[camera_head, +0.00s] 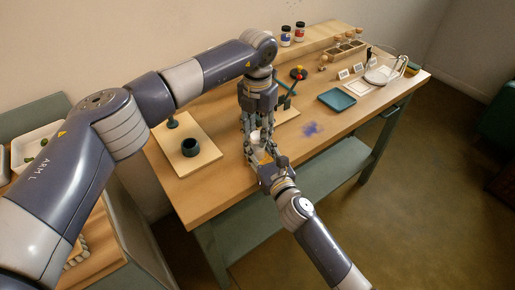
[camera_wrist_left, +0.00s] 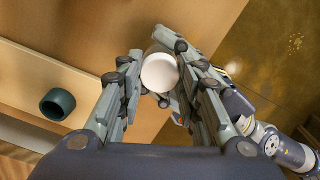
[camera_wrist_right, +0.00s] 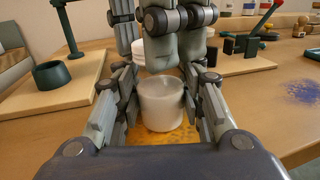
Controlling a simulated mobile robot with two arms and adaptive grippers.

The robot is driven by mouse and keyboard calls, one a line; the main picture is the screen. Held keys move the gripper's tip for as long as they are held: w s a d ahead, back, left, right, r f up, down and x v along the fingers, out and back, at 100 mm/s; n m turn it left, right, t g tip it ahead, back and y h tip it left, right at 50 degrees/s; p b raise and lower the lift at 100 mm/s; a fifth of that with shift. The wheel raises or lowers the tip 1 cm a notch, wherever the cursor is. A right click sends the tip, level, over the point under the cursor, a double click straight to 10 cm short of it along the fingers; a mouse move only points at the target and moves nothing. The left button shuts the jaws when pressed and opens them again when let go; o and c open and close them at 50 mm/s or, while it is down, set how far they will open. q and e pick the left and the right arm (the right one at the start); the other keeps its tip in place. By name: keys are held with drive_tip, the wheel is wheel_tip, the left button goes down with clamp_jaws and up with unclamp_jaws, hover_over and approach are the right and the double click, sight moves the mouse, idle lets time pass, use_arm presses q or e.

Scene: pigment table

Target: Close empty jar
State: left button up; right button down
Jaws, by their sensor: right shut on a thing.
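A small white jar (camera_wrist_right: 160,105) stands upright between the fingers of my right gripper (camera_head: 268,168), which is shut on it near the table's front edge. My left gripper (camera_head: 254,138) reaches down from above, its fingers spread around the space over the jar. In the left wrist view a round white top (camera_wrist_left: 159,73) shows between these fingers, with a gap on its left side. I cannot tell whether this is a separate lid or the jar's own top. In the right wrist view the left fingers (camera_wrist_right: 163,55) hang just behind and above the jar.
A dark cup (camera_head: 190,147) stands on a board to the left. Blue powder (camera_head: 311,129) lies on the table right of the grippers, near a teal tray (camera_head: 337,100). Pigment jars (camera_head: 299,32) stand on the back shelf. White round items (camera_wrist_right: 229,45) show behind the fingers.

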use_arm(q)
drive_tip(key=o, duration=1.2)
wheel_tip(320, 180, up, 12)
use_arm(e)
drive_tip(key=c, duration=1)
unclamp_jaws()
drive_tip(key=shift+o, duration=0.2)
